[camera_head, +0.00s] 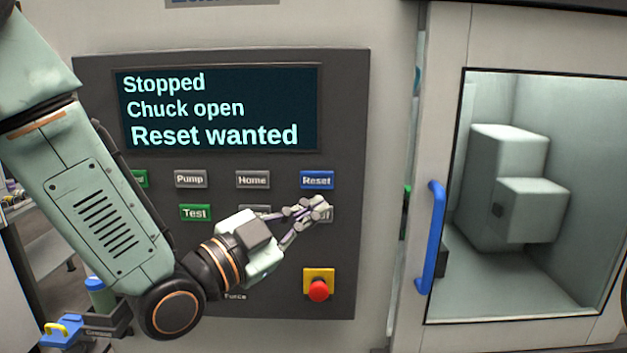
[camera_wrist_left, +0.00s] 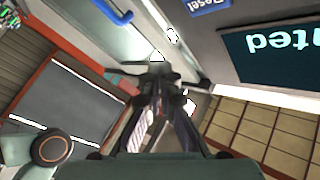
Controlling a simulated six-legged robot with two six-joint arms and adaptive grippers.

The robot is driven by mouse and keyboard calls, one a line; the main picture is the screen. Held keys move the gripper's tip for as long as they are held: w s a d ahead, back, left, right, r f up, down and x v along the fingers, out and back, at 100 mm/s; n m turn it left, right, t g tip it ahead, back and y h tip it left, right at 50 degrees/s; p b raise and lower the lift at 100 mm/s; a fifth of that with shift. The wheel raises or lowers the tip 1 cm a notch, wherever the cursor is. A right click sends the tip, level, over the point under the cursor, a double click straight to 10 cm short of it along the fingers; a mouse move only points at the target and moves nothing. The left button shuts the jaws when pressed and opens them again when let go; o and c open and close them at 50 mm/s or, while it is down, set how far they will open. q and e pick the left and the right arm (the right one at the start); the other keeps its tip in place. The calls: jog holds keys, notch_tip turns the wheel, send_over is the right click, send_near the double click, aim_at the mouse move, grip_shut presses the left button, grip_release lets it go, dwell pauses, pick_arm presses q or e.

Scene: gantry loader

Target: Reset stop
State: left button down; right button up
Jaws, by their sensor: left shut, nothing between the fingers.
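The control panel's screen (camera_head: 218,107) reads "Stopped", "Chuck open", "Reset wanted". The blue Reset button (camera_head: 317,180) is at the right end of the upper button row. It also shows upside down at the top of the left wrist view (camera_wrist_left: 208,4). The red stop button on its yellow base (camera_head: 319,290) is at the panel's lower right. My left gripper (camera_head: 320,209) is shut and empty, just below the Reset button in the picture, covering part of a grey button. Whether it touches the panel cannot be told. My right gripper is not in view.
Other buttons are Pump (camera_head: 191,179), Home (camera_head: 252,180) and green Test (camera_head: 195,213). To the right is a machine door with a blue handle (camera_head: 431,238) and a window showing a pale block-shaped unit (camera_head: 506,185). A yellow padlock-like item (camera_head: 62,329) is at lower left.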

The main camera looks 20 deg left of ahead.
aim_at(313, 189)
pick_arm(q)
jog(key=w, duration=0.3)
jog(key=w+a, duration=0.1)
jog(key=w, duration=0.2)
jog(key=w+a, duration=0.1)
jog(key=w, duration=0.1)
jog(key=shift+w+f, duration=0.1)
jog(key=shift+w, duration=0.3)
jog(key=shift+s+a, duration=0.2)
jog(key=shift+a, duration=0.1)
jog(key=shift+w+d, duration=0.1)
jog(key=shift+w+d, duration=0.15)
jog(key=shift+w, duration=0.05)
jog(key=shift+s, duration=0.1)
jog(key=shift+s+a, duration=0.2)
jog(key=shift+w+d, duration=0.15)
jog(key=shift+w, duration=0.1)
